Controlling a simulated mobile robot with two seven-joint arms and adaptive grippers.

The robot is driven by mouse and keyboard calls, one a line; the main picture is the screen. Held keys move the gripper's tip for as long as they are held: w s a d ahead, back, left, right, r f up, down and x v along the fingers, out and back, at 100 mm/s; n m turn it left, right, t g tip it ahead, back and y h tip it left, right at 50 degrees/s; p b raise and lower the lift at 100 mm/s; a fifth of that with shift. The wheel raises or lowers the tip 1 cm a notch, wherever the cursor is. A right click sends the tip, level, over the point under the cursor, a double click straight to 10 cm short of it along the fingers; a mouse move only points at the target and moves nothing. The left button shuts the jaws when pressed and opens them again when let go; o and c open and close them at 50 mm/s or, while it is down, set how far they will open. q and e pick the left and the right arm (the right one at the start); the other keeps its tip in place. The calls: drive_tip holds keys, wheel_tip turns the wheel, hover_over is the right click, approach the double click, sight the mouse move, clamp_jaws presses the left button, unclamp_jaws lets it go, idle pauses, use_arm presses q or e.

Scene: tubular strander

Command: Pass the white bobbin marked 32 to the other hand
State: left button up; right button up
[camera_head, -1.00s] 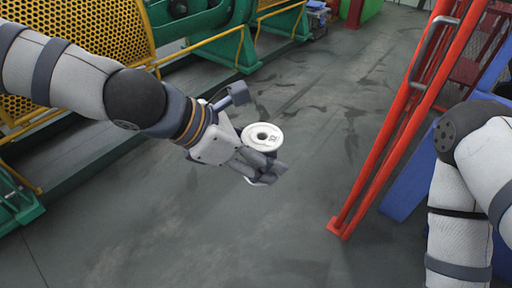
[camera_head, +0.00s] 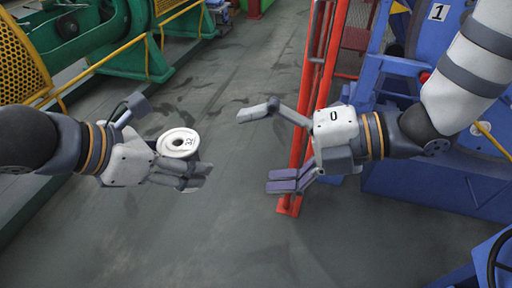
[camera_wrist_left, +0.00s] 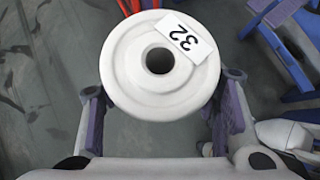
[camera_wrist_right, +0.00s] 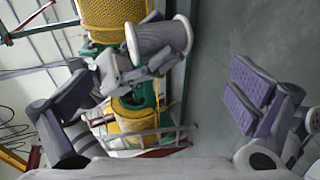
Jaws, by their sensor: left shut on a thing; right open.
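The white bobbin (camera_head: 179,141) marked 32 is held upright by my left gripper (camera_head: 188,174) in the head view, left of the middle. In the left wrist view the bobbin (camera_wrist_left: 130,73) shows its top flange with the 32 label and a centre hole, with a finger on each side. My right gripper (camera_head: 272,146) is open and empty, to the right of the bobbin and facing it across a gap. In the right wrist view the bobbin (camera_wrist_right: 161,41) appears side-on beyond the open fingers, above the middle, with my left gripper around it.
A red frame (camera_head: 305,110) stands behind my right gripper. Blue machinery (camera_head: 430,190) fills the right side, with a plate marked 1. Green machinery (camera_head: 75,40) with yellow guards and rails is at the upper left. The grey floor (camera_head: 225,230) between is clear.

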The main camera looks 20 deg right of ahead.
sight(201, 158)
drive_tip(key=x, duration=1.2)
drive_tip(key=shift+s+a+r, duration=0.15)
drive_tip(key=shift+r, duration=0.1)
use_arm(q)
drive_tip(key=shift+r, duration=0.1)
use_arm(e)
drive_tip(key=shift+c, duration=0.2)
drive_tip(key=c, duration=1.4)
use_arm(q)
drive_tip(key=o, duration=1.5)
drive_tip(key=shift+c, duration=0.2)
use_arm(e)
drive_tip(key=shift+r, duration=0.15)
drive_tip(key=shift+c, duration=0.8)
use_arm(q)
drive_tip(key=o, duration=0.3)
use_arm(e)
drive_tip(key=shift+c, duration=1.1)
